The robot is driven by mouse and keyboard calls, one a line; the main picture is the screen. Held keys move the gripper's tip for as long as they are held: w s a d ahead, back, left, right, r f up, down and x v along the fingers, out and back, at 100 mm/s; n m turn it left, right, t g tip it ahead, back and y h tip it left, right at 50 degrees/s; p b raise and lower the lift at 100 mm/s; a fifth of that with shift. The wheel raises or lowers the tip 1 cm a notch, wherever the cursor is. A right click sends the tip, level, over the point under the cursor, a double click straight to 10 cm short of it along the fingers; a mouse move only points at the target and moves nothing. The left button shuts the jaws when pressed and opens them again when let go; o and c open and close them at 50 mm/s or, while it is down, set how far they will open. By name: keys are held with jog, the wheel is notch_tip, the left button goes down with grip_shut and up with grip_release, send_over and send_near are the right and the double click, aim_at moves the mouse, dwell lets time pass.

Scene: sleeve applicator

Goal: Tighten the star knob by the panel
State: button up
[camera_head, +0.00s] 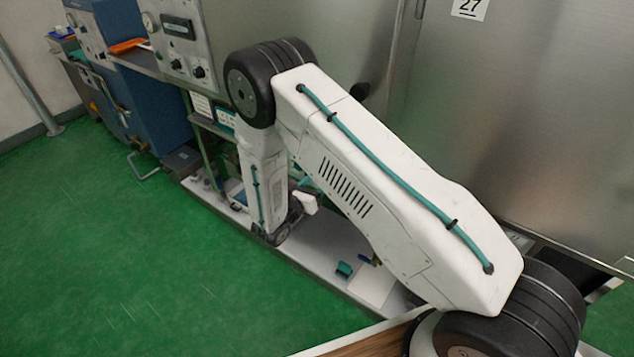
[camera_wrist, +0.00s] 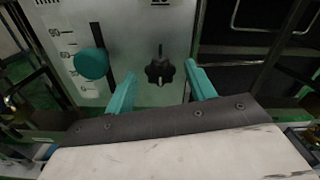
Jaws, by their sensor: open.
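The black star knob (camera_wrist: 160,69) sits on the pale panel (camera_wrist: 135,22) in the wrist view, below a vertical slot. My gripper (camera_wrist: 160,72) is open, with one teal finger to the left of the knob and one to the right. Clear gaps show between the knob and both fingers, and nothing is held. I cannot tell how far the fingertips are from the panel in depth.
A round teal knob (camera_wrist: 91,65) sits on the panel just left of my left finger, beside a printed scale. A dark frame (camera_wrist: 255,45) stands to the right. In the head view, a blue cabinet (camera_head: 150,105) stands left, and green floor (camera_head: 110,250) lies open.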

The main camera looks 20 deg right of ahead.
jog(key=shift+w+d, duration=0.1)
jog(key=shift+d, duration=0.05)
jog(key=c, duration=1)
